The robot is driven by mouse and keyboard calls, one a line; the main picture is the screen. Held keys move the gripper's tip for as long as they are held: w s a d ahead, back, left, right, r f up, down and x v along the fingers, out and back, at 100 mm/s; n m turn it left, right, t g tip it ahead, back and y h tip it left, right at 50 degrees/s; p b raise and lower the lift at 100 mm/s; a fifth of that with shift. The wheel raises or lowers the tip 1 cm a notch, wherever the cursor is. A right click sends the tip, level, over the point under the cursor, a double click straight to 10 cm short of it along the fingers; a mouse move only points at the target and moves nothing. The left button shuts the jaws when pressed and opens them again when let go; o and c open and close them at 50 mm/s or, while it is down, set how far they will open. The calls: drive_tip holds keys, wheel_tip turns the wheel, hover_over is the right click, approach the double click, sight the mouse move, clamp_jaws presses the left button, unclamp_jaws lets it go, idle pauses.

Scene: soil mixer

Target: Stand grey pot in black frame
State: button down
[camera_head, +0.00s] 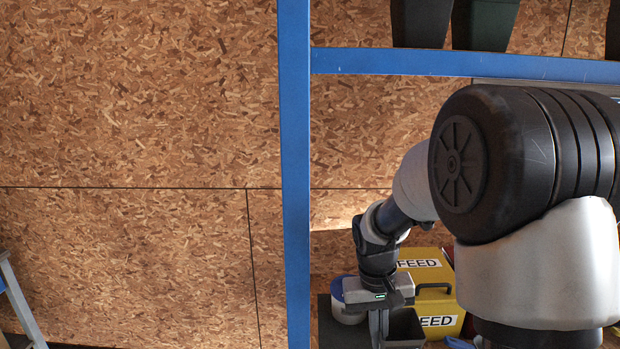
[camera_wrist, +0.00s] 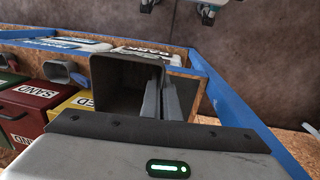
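The grey pot (camera_wrist: 112,72) is a dark, square-mouthed pot, its opening facing the wrist camera. My gripper (camera_wrist: 162,92) has one finger inside the pot and the other outside its right wall, so it looks shut on that wall. In the head view, my gripper (camera_head: 379,330) points down at the bottom, with the pot (camera_head: 407,326) at its right side; the pot's lower part is cut off. I cannot make out the black frame for certain in either view.
A yellow FEED box (camera_head: 432,275) stands behind the pot, and a white tub with a blue rim (camera_head: 347,302) is to its left. A blue post (camera_head: 295,170) and blue shelf beam (camera_head: 450,63) stand close by. Dark pots (camera_head: 485,22) sit above. A red SAND bin (camera_wrist: 34,97) is at left.

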drive_tip(key=r+p, duration=0.2)
drive_tip(key=p, duration=0.1)
drive_tip(key=s+r+p, duration=0.1)
drive_tip(key=r+p, duration=0.1)
drive_tip(key=p, duration=0.1)
drive_tip(key=r+p, duration=0.2)
drive_tip(key=p, duration=0.1)
drive_tip(key=shift+s+r, duration=0.25)
drive_tip(key=shift+r, duration=0.1)
drive_tip(key=shift+f, duration=0.1)
